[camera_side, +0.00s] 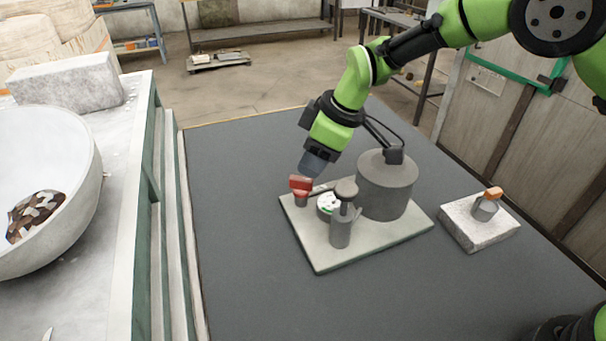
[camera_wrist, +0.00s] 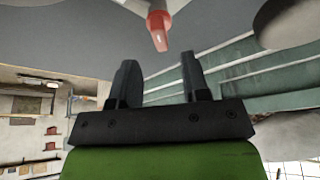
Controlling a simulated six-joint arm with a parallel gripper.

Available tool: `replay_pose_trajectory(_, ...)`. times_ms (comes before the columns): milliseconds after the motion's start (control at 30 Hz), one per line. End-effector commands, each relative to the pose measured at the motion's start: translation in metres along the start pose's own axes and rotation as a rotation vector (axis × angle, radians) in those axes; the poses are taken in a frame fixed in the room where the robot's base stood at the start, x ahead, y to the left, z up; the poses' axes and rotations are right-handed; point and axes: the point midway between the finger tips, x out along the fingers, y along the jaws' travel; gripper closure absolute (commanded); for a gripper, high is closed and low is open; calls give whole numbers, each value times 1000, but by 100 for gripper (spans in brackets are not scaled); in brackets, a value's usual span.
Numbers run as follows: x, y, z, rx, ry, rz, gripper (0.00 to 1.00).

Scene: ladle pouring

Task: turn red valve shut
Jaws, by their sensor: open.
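The red valve (camera_side: 301,184) is a small red handle near the left corner of a light base plate (camera_side: 330,262) on the dark table. In the wrist view the red valve (camera_wrist: 158,30) shows at the top, ahead of and between the two fingers. My gripper (camera_side: 307,170) is just above and beside the valve in the side view. My gripper (camera_wrist: 160,78) is open, with nothing between its dark fingers. Whether a finger touches the valve is hard to tell from the side.
A grey cylindrical tank (camera_side: 386,190), a round white gauge (camera_side: 328,204) and a knobbed grey post (camera_side: 342,225) stand close by on the plate. A stone block (camera_side: 470,235) with a small orange-handled part (camera_side: 487,206) lies right. A white bowl (camera_side: 80,165) is left. The dark table front is clear.

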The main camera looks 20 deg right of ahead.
Motion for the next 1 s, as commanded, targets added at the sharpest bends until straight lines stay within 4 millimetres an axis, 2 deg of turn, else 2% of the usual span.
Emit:
replay_pose_trajectory(100, 23, 0, 1, 0, -2, -2, 57)
replay_pose_trajectory(300, 46, 0, 0, 1, -1, 1, 57)
replay_pose_trajectory(700, 53, 0, 0, 1, -1, 1, 57)
replay_pose_trajectory(900, 53, 0, 0, 1, 0, 1, 100)
replay_pose_trajectory(1000, 53, 0, 0, 2, 0, 2, 100)
